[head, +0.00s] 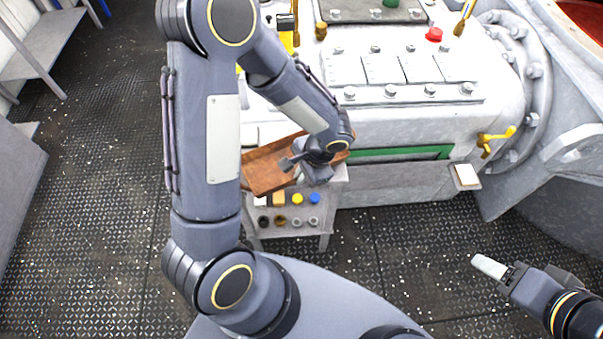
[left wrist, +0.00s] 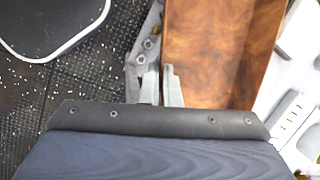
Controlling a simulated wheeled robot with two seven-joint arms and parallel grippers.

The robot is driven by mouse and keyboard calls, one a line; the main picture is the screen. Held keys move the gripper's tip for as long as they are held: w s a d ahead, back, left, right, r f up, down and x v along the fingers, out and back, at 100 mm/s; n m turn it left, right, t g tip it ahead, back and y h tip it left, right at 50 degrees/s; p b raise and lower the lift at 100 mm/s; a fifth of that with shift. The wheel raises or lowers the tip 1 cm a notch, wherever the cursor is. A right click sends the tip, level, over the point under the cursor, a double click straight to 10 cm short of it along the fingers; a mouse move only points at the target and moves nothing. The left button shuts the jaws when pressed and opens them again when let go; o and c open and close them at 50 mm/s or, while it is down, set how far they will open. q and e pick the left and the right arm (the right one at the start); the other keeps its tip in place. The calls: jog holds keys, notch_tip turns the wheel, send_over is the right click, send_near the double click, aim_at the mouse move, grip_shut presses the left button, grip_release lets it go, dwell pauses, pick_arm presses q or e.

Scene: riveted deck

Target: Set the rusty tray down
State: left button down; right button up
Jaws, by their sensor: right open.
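The rusty tray (head: 266,177) is a brown, shallow, open tray above a small grey stand (head: 327,214) in front of the machine. My left forearm hides part of it, and I cannot tell whether it touches the stand. My left gripper (head: 287,163) is at the tray's near side. In the left wrist view its fingers (left wrist: 162,84) are close together at the left edge of the tray (left wrist: 222,50), with the tray wall between them. My right gripper (head: 490,266) is open and empty over the floor at the lower right.
The stand's front carries coloured knobs (head: 297,199) and dark round fittings. The large grey machine (head: 420,110) fills the back, with a yellow valve handle (head: 495,141) at its right. A bench (head: 45,45) stands at the far left. The deck floor (head: 100,180) at left is clear.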

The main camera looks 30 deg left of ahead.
pick_arm(q)
jog(key=shift+f+b, duration=0.5)
jog(key=c, duration=1.6)
grip_release()
jog(key=v, duration=0.8)
jog(key=shift+p, duration=0.4)
jog(key=s+a+r+n+t+h, duration=0.1)
jog(key=s+r+n+t+h, duration=0.1)
jog(key=s+r+n, duration=0.1)
jog(key=s+a+r+n+t+h+p, duration=0.1)
jog(key=s+r+n+t+h, duration=0.1)
jog(key=s+r, duration=0.4)
jog(key=s+a+r+n+t+h+p, duration=0.1)
jog(key=s+r+n+t+h, duration=0.1)
jog(key=r, duration=0.4)
jog(key=shift+s+r+n+t+h, duration=0.15)
jog(key=shift+s+n+h, duration=0.2)
jog(key=shift+s, duration=0.25)
jog(key=shift+s+r+n+t+h, duration=0.15)
jog(key=shift+s+n+h, duration=0.1)
jog(key=shift+s+n, duration=0.3)
